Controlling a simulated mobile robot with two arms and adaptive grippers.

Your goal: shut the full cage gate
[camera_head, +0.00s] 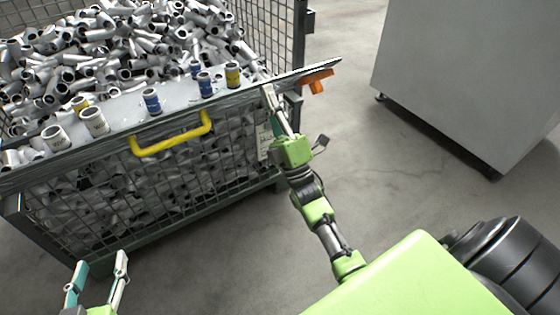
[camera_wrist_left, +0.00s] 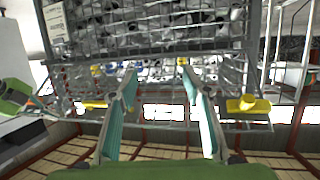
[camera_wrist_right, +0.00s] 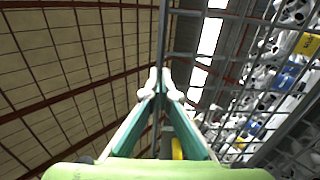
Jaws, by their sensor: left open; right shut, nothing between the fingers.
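The full cage (camera_head: 40,235) stands at the left of the head view, a wire mesh box heaped with grey pipe fittings. Its front mesh side carries a yellow handle (camera_head: 172,140) below a flat metal top ledge (camera_head: 120,112). An orange latch-like piece (camera_head: 318,80) sits by the ledge's right end. I cannot tell whether the gate is fully closed. My left gripper (camera_head: 98,264) is open and empty, low in front of the cage; mesh also shows beyond its fingers in the left wrist view (camera_wrist_left: 155,85). My right gripper (camera_head: 268,92) is shut and empty at the front right corner.
Several blue, yellow and white fittings (camera_head: 152,100) stand on the ledge. A white tag (camera_head: 264,142) hangs on the front mesh near the right corner. A large grey cabinet (camera_head: 465,80) stands at the right. Bare concrete floor (camera_head: 350,130) lies between cage and cabinet.

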